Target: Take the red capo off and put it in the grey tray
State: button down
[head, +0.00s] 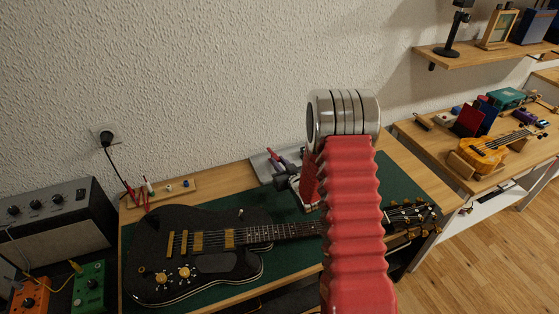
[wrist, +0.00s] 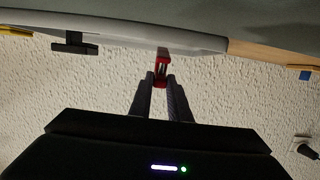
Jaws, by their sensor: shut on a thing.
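The red capo (wrist: 161,68) is held between the fingertips of my gripper (wrist: 161,80) in the wrist view. In the head view the capo (head: 274,160) shows as a small red piece at the end of my gripper (head: 280,170), over the grey tray (head: 258,169). The tray lies behind the guitar neck, by the wall, and is partly covered by my gripper and arm. A pale grey tray edge (wrist: 190,42) crosses the wrist view near the capo. I cannot tell whether the capo touches the tray.
A black electric guitar (head: 200,258) lies on a green mat (head: 400,178), its neck partly hidden by my arm. A wooden strip with small parts (head: 165,193) is left of the tray. An amplifier (head: 55,235) stands at far left. The textured wall is close behind.

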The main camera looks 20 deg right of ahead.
jog(key=shift+f, duration=0.1)
jog(key=c, duration=1.6)
grip_release()
jog(key=shift+v, duration=2.55)
jog(key=shift+r, duration=5)
jog(key=shift+f, duration=0.1)
